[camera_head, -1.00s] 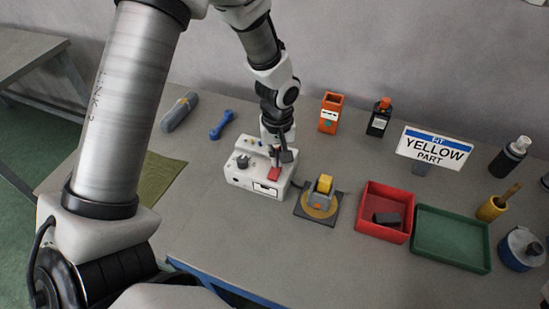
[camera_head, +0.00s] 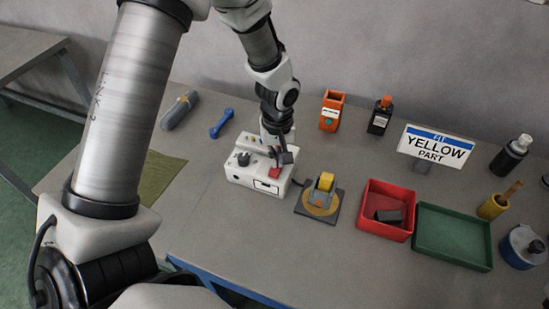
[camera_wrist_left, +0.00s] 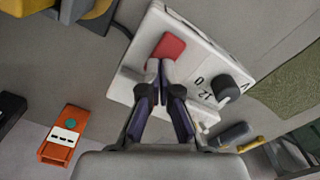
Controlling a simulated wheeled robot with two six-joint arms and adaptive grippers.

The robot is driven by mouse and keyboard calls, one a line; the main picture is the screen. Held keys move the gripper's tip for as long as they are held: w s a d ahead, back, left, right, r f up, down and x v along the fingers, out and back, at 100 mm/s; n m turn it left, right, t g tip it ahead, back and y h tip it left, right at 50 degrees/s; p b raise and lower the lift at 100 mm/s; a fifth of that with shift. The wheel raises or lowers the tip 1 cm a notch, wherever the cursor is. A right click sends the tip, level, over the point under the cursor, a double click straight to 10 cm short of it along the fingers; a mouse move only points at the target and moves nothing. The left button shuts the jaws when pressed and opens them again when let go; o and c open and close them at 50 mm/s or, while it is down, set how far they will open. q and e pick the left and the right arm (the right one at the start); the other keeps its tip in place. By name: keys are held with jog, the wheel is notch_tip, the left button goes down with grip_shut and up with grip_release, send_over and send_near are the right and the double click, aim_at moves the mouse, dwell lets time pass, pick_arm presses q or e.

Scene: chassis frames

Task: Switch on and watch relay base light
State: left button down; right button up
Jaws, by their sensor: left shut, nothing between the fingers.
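A white control box (camera_head: 258,180) stands on the table with a red square button (camera_head: 274,172) and a black knob (camera_head: 243,159) on top. The same box (camera_wrist_left: 139,72) shows in the left wrist view, with the red button (camera_wrist_left: 170,47) and the knob (camera_wrist_left: 228,87) with printed marks beside it. My left gripper (camera_wrist_left: 160,72) is shut and empty, its fingertips at the near edge of the red button; I cannot tell whether they touch it. In the head view the gripper (camera_head: 281,158) hangs over the box. No clearly lit lamp is visible. My right gripper is out of view.
An orange box (camera_head: 332,110), a black bottle (camera_head: 378,120) and a "YELLOW PART" sign (camera_head: 436,146) stand behind. The front table is clear.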

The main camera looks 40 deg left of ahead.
pick_arm(q)
jog(key=shift+s+f, duration=0.1)
jog(key=shift+f, duration=0.35)
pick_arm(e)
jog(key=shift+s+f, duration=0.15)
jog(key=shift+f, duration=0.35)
pick_arm(q)
jog(key=shift+r, duration=0.1)
jog(key=r+p, duration=0.2)
jog(key=shift+w+r, duration=0.3)
jog(key=shift+w, duration=0.05)
notch_tip(320, 180, up, 4)
jog(key=p, duration=0.3)
jog(key=shift+s+f, duration=0.15)
jog(key=shift+r+p, duration=0.4)
jog(key=shift+p, duration=0.1)
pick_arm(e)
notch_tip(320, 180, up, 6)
pick_arm(q)
jog(key=shift+f, duration=0.1)
